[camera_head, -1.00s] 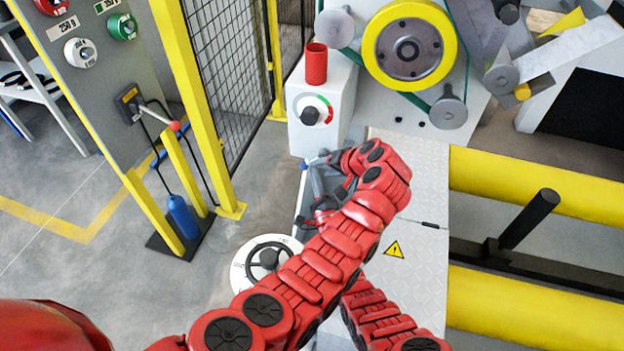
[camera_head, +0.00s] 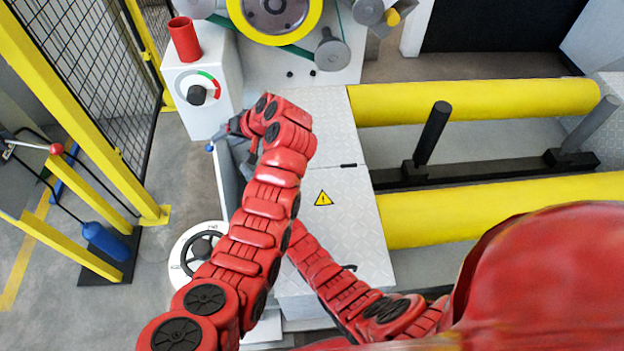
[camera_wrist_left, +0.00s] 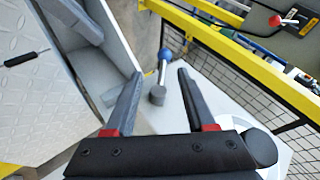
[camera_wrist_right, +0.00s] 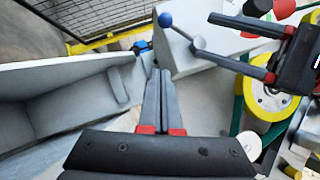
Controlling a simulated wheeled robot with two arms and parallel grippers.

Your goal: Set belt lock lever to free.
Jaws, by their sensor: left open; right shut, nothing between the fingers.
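My left gripper (camera_head: 228,132) is open; contact with the lever cannot be told. In the right wrist view the blue knob (camera_wrist_right: 165,19) sits just beyond the left fingertips. My right gripper (camera_wrist_right: 160,72) is shut and empty, below the lever; in the head view it is hidden behind my left arm.
The white box (camera_head: 205,120) carries a black dial knob (camera_head: 197,95) and a red cup (camera_head: 185,40). A handwheel (camera_head: 202,247) is nearer me. Another lever with a red ball (camera_head: 57,149) stands at left. Yellow rollers (camera_head: 480,100) lie at right.

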